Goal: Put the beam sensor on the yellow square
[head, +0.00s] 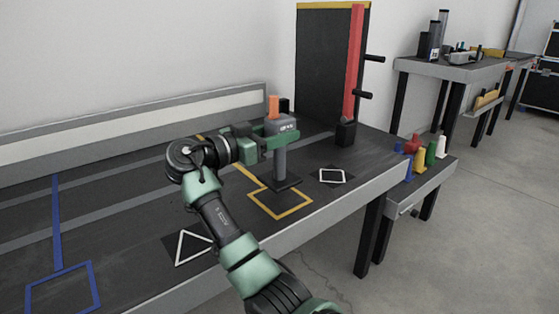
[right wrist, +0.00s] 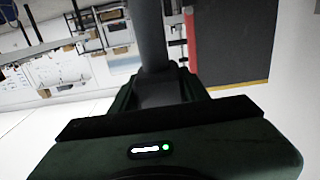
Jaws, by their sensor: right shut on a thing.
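The beam sensor (head: 280,162) is a grey upright post with a dark flat base, a grey head and an orange part on top. My right gripper (head: 275,140) is shut on the post just below the head. The post also shows between the fingers in the right wrist view (right wrist: 151,40). The yellow square (head: 280,216) is an outline on the dark table. The sensor's base appears over the square's back edge, covering part of it. I cannot tell whether the base touches the table. My left gripper is not in view.
A red post (head: 354,65) stands by a dark panel (head: 322,60) at the back. A white-outlined marker (head: 333,175) lies right of the square, a white triangle (head: 193,247) to its left. A blue square (head: 63,290) is far left. Coloured cones (head: 420,160) stand on a lower side table.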

